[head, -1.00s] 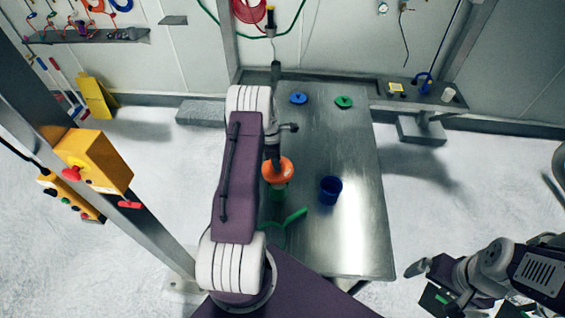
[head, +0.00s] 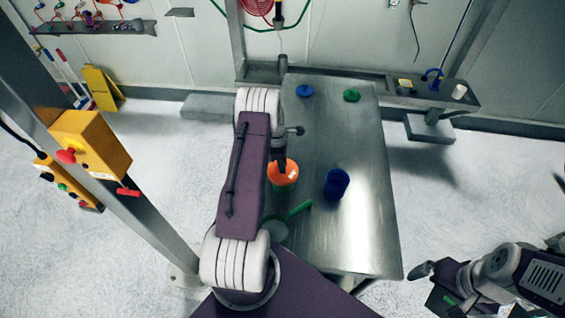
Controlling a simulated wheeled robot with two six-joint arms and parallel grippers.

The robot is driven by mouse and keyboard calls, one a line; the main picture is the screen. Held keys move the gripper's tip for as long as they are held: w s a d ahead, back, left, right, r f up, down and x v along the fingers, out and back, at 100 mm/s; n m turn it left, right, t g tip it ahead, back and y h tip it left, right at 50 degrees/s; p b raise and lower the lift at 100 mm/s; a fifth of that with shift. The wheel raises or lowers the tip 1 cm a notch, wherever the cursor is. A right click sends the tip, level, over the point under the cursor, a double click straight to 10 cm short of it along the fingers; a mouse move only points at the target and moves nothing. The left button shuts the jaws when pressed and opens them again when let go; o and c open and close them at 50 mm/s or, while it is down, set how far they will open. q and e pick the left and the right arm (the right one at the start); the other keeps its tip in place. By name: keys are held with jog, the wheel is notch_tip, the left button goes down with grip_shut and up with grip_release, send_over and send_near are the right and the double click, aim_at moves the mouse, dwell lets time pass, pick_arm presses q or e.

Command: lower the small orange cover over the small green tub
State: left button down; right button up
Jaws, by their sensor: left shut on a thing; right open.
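My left gripper (head: 281,164) is shut on the small orange cover (head: 288,178), above the left part of the steel table. The small green tub (head: 281,187) is directly below the cover, with only a thin part of it showing. I cannot tell whether the cover touches the tub's rim. My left arm hides part of the area to the left. My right gripper (head: 435,286) is open and empty, low at the right, beyond the table's edge.
A blue tub (head: 336,185) stands to the right on the steel table (head: 350,235). A green round tool with a handle (head: 300,208) lies nearer me, partly behind my arm. A blue lid (head: 305,91) and a green lid (head: 351,95) lie at the far end.

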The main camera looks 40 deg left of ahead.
pick_arm(q)
jog(key=shift+f, duration=0.5)
jog(key=c, duration=1)
grip_release()
jog(key=shift+r, duration=0.15)
jog(key=r+b, duration=0.1)
jog(key=r, duration=0.1)
jog(key=r+b, duration=0.1)
jog(key=r, duration=0.2)
jog(key=r+b, duration=0.1)
jog(key=r, duration=0.1)
jog(key=shift+s+a+r+b, duration=0.3)
jog(key=shift+a+r, duration=0.1)
jog(key=shift+r, duration=0.55)
